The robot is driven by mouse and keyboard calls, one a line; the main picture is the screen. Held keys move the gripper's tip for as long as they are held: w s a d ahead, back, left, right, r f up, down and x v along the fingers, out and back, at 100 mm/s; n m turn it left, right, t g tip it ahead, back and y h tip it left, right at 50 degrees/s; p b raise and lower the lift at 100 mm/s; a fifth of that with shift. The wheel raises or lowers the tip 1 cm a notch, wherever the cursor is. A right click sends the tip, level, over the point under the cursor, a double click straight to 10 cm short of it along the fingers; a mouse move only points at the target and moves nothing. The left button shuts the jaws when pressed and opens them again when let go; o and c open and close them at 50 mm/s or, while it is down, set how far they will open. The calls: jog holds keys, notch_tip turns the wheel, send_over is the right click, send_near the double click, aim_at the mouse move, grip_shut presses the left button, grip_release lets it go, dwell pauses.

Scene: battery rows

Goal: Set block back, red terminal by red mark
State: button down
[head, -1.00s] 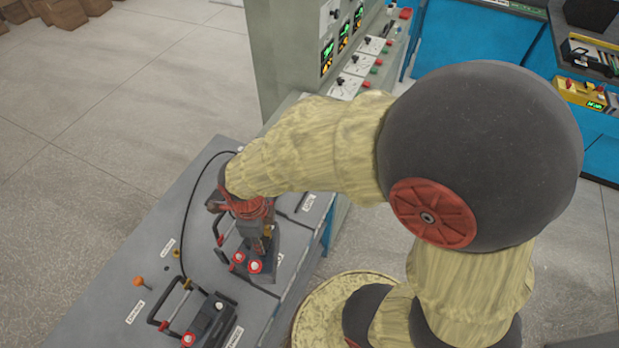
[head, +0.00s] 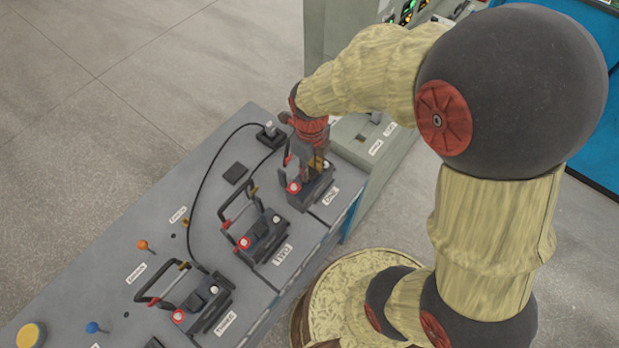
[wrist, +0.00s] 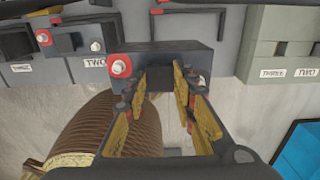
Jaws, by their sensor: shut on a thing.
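My gripper (head: 318,172) is shut on a dark block (head: 312,190) over the place labelled ONE (head: 331,196) at the bench's right end. The held block (wrist: 190,57) also shows in the wrist view between my fingers (wrist: 168,80). Its red terminal (wrist: 121,66) is at the left; the other terminal is mostly hidden by the right finger. A red mark (wrist: 157,13) shows behind the block, on the left leg of the bracket, on the same side as the red terminal. I cannot tell whether the block touches the bench.
Block TWO (head: 262,238) and block THREE (head: 205,296) stand in their places beside bracket handles. A black cable (head: 192,200) loops across the grey bench (head: 90,235). A grey console (head: 350,25) stands beyond the bench's right end.

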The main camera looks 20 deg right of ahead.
jog(key=w+d+f+b, duration=0.2)
jog(key=w+d+f, duration=0.1)
jog(key=w+f, duration=0.4)
jog(key=shift+w+d+f, duration=0.3)
jog(key=shift+d+f, duration=0.1)
jog(key=shift+f, duration=1.4)
jog(key=c, duration=1.5)
grip_release()
jog(key=shift+s+f, duration=0.15)
jog(key=shift+s, duration=0.05)
jog(key=shift+o, duration=0.2)
